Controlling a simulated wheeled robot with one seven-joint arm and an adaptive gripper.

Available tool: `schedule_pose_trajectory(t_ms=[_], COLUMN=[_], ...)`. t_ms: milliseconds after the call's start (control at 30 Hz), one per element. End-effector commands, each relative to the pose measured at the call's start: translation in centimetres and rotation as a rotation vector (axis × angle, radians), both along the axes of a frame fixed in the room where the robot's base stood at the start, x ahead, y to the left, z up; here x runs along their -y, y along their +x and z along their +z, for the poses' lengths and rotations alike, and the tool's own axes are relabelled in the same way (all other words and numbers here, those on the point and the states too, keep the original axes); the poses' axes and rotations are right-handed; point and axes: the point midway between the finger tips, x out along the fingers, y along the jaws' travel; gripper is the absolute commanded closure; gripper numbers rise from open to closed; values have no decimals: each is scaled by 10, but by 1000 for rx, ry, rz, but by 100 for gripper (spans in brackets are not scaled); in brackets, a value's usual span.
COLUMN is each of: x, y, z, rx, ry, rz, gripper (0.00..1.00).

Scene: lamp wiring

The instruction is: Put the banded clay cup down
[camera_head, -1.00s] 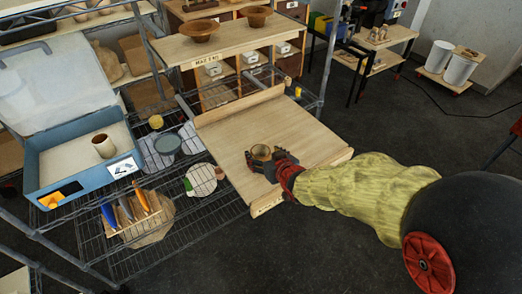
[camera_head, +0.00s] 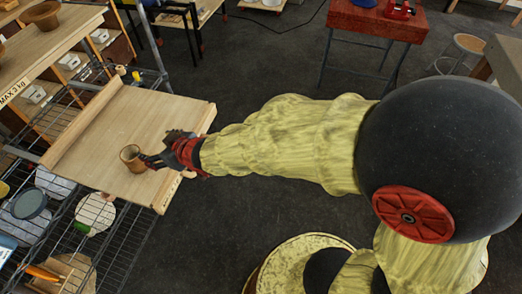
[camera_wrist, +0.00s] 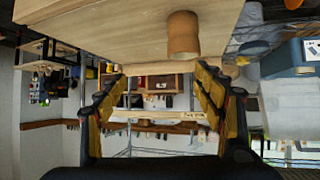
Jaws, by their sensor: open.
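My gripper (camera_head: 147,161) is low over the board, just to the right of the cup. In the wrist view, which is upside down, the cup (camera_wrist: 183,36) stands on the board (camera_wrist: 110,22), and my gripper's (camera_wrist: 160,76) fingers are spread wide with nothing between them. The cup is outside the fingers there.
A raised wooden lip (camera_head: 82,128) runs along the board's far left side. Wire shelving (camera_head: 120,240) with a grey-green bowl (camera_head: 28,203) and a white plate (camera_head: 95,213) lies below left. A red table (camera_head: 377,18) stands at the back right. The board's upper part is clear.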

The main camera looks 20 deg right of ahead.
Motion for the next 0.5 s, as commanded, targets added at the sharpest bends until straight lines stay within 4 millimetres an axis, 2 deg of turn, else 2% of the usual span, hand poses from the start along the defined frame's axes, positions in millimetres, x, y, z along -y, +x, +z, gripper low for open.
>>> schedule_pose_trajectory(t_ms=[33,67,100,167,200,267,300,400,500], x=[28,47,74,115,140,175,194,231,250], y=[3,1,-3,-17,-30,-55,-74,-126,-173], z=[19,27,39,55,65,77,84,96,102], rx=[-7,-22,-46,-93,-127,-185,-226,-324,-410], ry=[-21,-37,-61,-91,-108,-127,-134,-140,-136], rz=[-58,-98,-152,-236,-287,-359,-402,-486,-536], gripper=[31,31,31,31,31,31,31,31,31])
